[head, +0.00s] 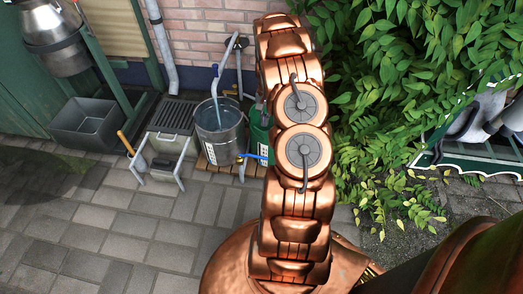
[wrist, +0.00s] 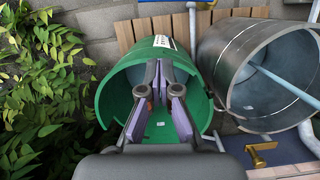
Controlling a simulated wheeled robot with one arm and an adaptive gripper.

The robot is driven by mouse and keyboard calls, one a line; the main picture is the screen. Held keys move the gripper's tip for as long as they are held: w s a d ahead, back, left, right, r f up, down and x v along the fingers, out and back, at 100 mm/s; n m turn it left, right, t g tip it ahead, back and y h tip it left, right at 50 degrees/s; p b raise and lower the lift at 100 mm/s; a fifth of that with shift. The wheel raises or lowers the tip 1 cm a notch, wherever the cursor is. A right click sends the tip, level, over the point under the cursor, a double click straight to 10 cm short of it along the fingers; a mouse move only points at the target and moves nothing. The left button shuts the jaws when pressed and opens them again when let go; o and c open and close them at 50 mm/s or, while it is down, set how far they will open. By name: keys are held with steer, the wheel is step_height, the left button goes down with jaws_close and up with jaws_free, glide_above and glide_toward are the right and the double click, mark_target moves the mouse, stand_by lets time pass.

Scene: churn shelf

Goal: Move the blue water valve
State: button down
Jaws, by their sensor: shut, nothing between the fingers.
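The blue water valve (head: 253,157) has a blue lever on a brass fitting, on top of a short grey post in front of the buckets in the head view. My arm passes close to its right. In the wrist view, part of the blue valve (wrist: 204,4) shows at the top edge, cut off by the frame. My gripper (wrist: 165,65) is shut and empty, over the open mouth of the green bucket (wrist: 117,90). The valve lies beyond the fingertips, apart from them. In the head view, the gripper is hidden behind my copper-coloured arm.
A metal bucket (head: 231,127) of water stands beside the green one on a wooden pallet (wrist: 125,34). A brass tap (wrist: 258,157) shows at the lower right of the wrist view. Leafy bushes (head: 420,80) crowd the right. Open paving (head: 120,235) lies at front left.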

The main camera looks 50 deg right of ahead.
steer(key=shift+d+f, duration=0.25)
steer(key=shift+f, duration=0.4)
steer(key=s+a+f+b, duration=0.3)
steer(key=a+f, duration=0.2)
steer(key=f, duration=0.5)
steer(key=shift+a+b, duration=0.2)
steer(key=shift+b, duration=0.15)
steer(key=shift+s+a, duration=0.1)
steer(key=shift+a, duration=0.05)
steer(key=shift+s, duration=0.1)
steer(key=shift+s+a+m+t+p, duration=0.35)
steer(key=shift+a+m+p, duration=0.5)
steer(key=shift+m+p, duration=0.35)
steer(key=shift+s+a+m+t+p, duration=0.25)
steer(key=shift+s+a+m+p, duration=0.25)
steer(key=shift+a+m+p, duration=0.7)
steer(key=shift+s+a+m+t+p, duration=0.35)
steer(key=shift+a+m+p, duration=0.2)
steer(key=shift+m+p, duration=0.7)
